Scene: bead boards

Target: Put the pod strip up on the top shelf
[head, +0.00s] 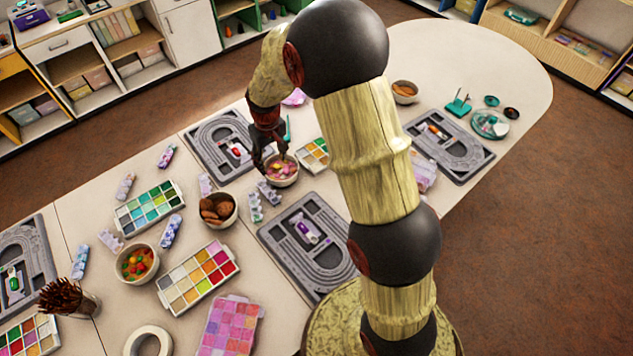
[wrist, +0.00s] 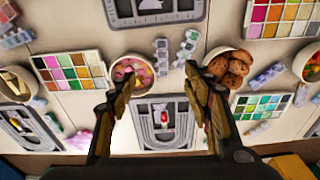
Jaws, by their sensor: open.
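Several pod strips lie loose on the table, small segmented bars in pale blue, white and purple. In the head view one pod strip (head: 269,192) and another pod strip (head: 255,207) lie side by side below my gripper (head: 276,163); others include a blue-purple pod strip (head: 171,231) and a pink-purple pod strip (head: 166,156). I cannot tell which one is meant. In the wrist view my gripper (wrist: 158,77) is open and empty above the table, with a pod strip (wrist: 161,57) beyond its fingertips. Low shelves (head: 70,66) stand at the upper left; which is the top shelf is unclear.
Grey bead boards (head: 218,148), color trays (head: 150,208), a bowl of pink pieces (head: 283,171), a brown-filled bowl (head: 218,209) and a bowl of colored beads (head: 137,264) crowd the table. More shelves (head: 570,45) stand at upper right.

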